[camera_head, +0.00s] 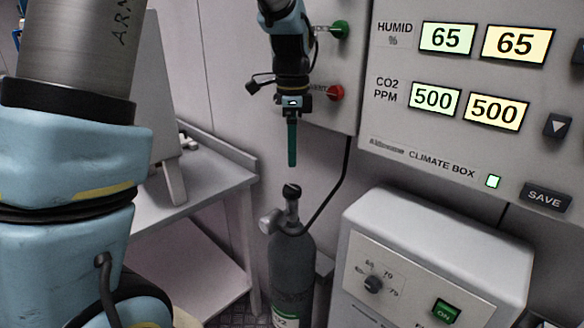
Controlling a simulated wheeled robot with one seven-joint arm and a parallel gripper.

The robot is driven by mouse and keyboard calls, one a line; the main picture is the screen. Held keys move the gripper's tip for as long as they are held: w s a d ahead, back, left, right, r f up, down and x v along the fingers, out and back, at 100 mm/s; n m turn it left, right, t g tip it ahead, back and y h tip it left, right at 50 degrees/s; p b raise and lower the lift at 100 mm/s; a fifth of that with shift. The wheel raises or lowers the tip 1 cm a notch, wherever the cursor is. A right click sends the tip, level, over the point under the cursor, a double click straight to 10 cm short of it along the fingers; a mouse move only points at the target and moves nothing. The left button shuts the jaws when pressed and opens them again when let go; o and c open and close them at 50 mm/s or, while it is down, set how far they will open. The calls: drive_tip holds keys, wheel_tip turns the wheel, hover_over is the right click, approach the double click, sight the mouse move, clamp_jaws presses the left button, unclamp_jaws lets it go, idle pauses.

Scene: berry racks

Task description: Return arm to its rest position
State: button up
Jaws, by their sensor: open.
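My arm (65,170) fills the left side of the head view, with blue links and a grey metal section. Its far end comes down at the top middle, and my gripper (292,162) points straight down there. Its green fingers line up in this view, so the gap between them does not show. It is open, and nothing is seen held. It hangs in front of the pale wall, above the valve of a dark gas cylinder (291,268) in the picture.
A climate box panel (440,150) with lit readouts and a SAVE button (546,197) is at the upper right. Green (339,29) and red (336,93) knobs sit beside my gripper. A white unit (440,245) with a dial stands lower right. A grey table (205,180) stands behind my arm.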

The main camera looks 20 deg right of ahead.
drive_tip(key=shift+r, duration=0.45)
drive_tip(key=s+a+f+n, duration=0.2)
drive_tip(key=a+n, duration=0.5)
drive_tip(key=a, duration=0.2)
drive_tip(key=s+a+f+n+t, duration=0.1)
drive_tip(key=s+a+f+n, duration=0.1)
drive_tip(key=a+n, duration=0.5)
drive_tip(key=s+a+f+n, duration=0.2)
drive_tip(key=a+n, duration=0.4)
drive_tip(key=a, duration=0.5)
drive_tip(key=shift+s+f+n+t, duration=0.3)
drive_tip(key=shift+f+n, duration=0.1)
drive_tip(key=shift+f, duration=0.3)
